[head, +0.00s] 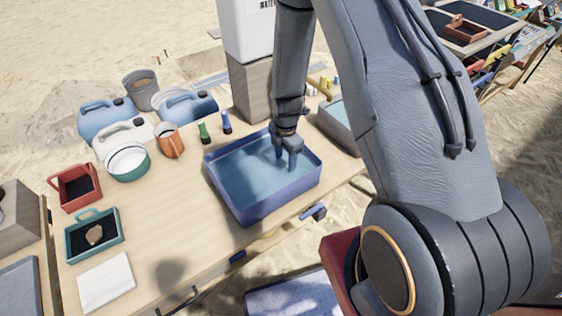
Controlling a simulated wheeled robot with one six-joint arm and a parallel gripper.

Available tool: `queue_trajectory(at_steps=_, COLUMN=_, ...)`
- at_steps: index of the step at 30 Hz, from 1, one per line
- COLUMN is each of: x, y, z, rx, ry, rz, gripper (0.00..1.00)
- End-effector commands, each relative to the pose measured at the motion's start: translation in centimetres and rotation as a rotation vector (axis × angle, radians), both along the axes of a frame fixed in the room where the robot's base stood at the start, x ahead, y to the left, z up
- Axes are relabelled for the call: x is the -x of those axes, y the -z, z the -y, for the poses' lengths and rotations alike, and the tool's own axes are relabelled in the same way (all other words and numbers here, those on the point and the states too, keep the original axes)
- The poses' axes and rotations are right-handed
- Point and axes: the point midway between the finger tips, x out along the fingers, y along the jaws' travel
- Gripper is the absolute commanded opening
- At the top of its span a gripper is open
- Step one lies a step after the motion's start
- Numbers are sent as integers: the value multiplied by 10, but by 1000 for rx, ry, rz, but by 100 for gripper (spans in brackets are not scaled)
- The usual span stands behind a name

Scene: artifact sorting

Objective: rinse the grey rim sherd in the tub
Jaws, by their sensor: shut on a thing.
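The blue tub (250,212) stands on the wooden table and holds water. My gripper (286,162) points down inside the tub, near its back right side, with its fingertips at or in the water. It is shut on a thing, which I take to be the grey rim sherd. The sherd itself cannot be made out between the fingers at this size.
A brown sherd (94,234) lies in a green tray (117,251) at the left, near a red tray (70,207) and a white cloth (106,281). A green-and-white bowl (128,166), an orange jug (170,143) and a grey tub (338,128) flank the blue tub. Bare tabletop lies left of it.

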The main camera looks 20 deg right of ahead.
Motion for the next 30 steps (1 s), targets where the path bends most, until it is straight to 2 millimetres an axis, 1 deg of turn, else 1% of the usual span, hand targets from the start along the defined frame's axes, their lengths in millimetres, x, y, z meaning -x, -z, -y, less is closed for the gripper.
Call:
queue_trajectory(at_steps=4, x=9, y=-1, z=3, rx=0, ry=1, rz=-1, gripper=27)
queue_trajectory(at_steps=8, x=9, y=0, z=3, rx=0, ry=0, rz=0, gripper=27)
queue_trajectory(at_steps=30, x=-36, y=1, z=-11, rx=0, ry=0, rz=2, gripper=27)
